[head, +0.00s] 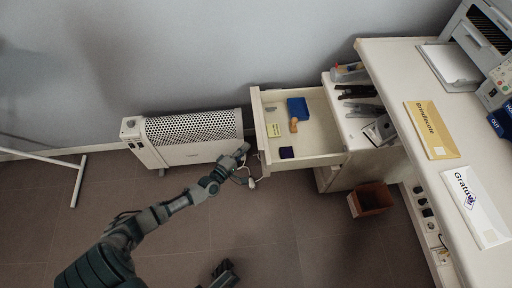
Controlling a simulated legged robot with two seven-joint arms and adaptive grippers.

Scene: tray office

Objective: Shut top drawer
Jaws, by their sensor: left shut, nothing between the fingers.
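The top drawer (259,132) is pulled far out of the desk cabinet towards the left, its front panel on the left side. Inside lie a blue item (298,108), an orange-brown item (293,125), a yellow note (273,130) and a small dark purple box (287,153). My left gripper (243,150) is shut and empty, just left of the drawer front near its lower part. Whether it touches the front I cannot tell.
A white heater (190,152) stands at the wall left of the drawer. A brown bin (371,199) is on the floor below the desk (455,130). A printer (490,45) and envelopes (431,129) lie on the desk. The floor at lower middle is mostly clear.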

